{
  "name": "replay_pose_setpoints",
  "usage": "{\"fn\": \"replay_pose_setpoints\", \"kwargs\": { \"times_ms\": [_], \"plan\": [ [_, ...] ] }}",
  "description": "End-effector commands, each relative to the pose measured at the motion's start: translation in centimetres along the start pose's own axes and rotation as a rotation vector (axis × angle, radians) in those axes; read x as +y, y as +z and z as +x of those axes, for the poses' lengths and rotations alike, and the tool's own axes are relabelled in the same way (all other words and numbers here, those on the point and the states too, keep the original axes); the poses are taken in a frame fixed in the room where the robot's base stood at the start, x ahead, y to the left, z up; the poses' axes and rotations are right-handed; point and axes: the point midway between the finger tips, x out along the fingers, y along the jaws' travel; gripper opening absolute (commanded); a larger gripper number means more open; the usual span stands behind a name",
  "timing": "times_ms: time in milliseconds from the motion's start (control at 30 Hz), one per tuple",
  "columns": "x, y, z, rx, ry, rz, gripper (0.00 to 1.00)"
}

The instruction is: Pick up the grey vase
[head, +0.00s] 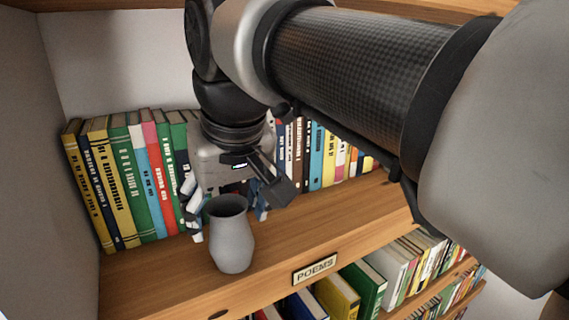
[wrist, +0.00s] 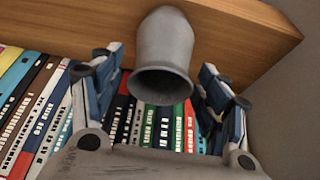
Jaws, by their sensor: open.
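The grey vase (head: 232,240) stands upright on the wooden shelf, near its front edge. In the wrist view the vase (wrist: 163,45) appears upside down between the fingers, with its dark mouth toward my gripper. My gripper (head: 229,212) is just behind and above the vase in the head view, partly hidden by it. In the wrist view my gripper (wrist: 163,88) is open, with one finger on each side of the vase and visible gaps between. I cannot tell how deep the vase sits between the fingers.
A row of books (head: 140,180) stands behind the vase at left, and more books (head: 325,155) stand at right. The shelf (head: 160,278) has clear room left of the vase. A "POEMS" label (head: 314,269) is on its front edge. Lower shelves hold more books (head: 365,285).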

Motion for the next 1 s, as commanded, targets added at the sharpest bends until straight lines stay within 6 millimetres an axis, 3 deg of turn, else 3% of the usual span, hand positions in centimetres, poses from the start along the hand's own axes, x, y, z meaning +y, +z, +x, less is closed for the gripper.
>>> {"fn": "replay_pose_setpoints", "kwargs": {
  "times_ms": [167,1000],
  "plan": [
    [0.01,0.00,0.01,0.000,0.000,0.000,0.69],
    [0.01,-0.01,-0.02,0.000,0.000,0.000,0.14]
  ]
}}
